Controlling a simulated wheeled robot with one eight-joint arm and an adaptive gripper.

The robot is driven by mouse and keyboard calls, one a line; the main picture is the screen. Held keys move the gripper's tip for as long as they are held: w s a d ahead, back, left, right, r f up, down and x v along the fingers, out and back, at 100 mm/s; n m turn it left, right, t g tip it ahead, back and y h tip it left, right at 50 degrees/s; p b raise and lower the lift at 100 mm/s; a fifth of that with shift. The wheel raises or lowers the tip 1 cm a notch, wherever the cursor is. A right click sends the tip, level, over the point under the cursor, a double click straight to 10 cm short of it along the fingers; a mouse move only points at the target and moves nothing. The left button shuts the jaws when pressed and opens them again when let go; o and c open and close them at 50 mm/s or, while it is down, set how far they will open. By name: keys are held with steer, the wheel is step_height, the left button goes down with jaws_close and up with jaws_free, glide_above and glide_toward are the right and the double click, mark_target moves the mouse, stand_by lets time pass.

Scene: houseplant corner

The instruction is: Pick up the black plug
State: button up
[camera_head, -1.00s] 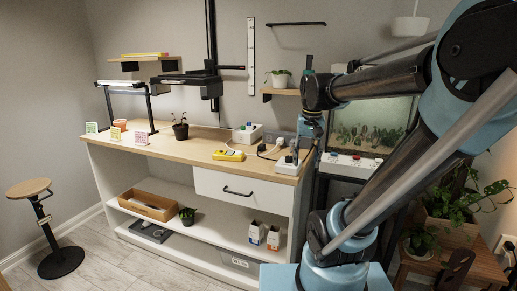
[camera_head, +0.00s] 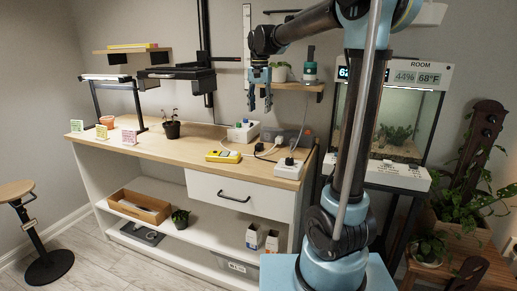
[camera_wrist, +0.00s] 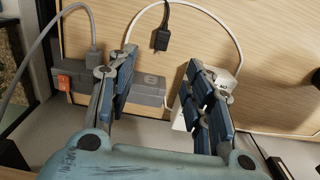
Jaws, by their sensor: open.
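The black plug (camera_wrist: 160,40) lies on the wooden tabletop with a dark cord running from it. In the wrist view it shows at the top middle, just past the gap between the fingertips. In the head view the black plug (camera_head: 259,147) is small, near the power strips at the right end of the table. My gripper (camera_head: 259,107) is open and empty, pointing down above the back of the table. In the wrist view my gripper (camera_wrist: 160,60) has its two blue-padded fingers spread apart, with nothing between them.
A white cord (camera_wrist: 222,22) arcs around the plug. A yellow meter (camera_head: 222,156) and potted plant (camera_head: 172,126) stand left. A terrarium (camera_head: 398,120) stands right.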

glide_above(258, 145)
steer(key=f, duration=1.1)
steer(key=shift+w+d+f, duration=0.15)
steer(key=shift+w+f, duration=0.1)
steer(key=shift+f, duration=0.1)
steer(key=shift+s+f, duration=0.15)
steer(key=shift+f, duration=2.5)
jaws_close()
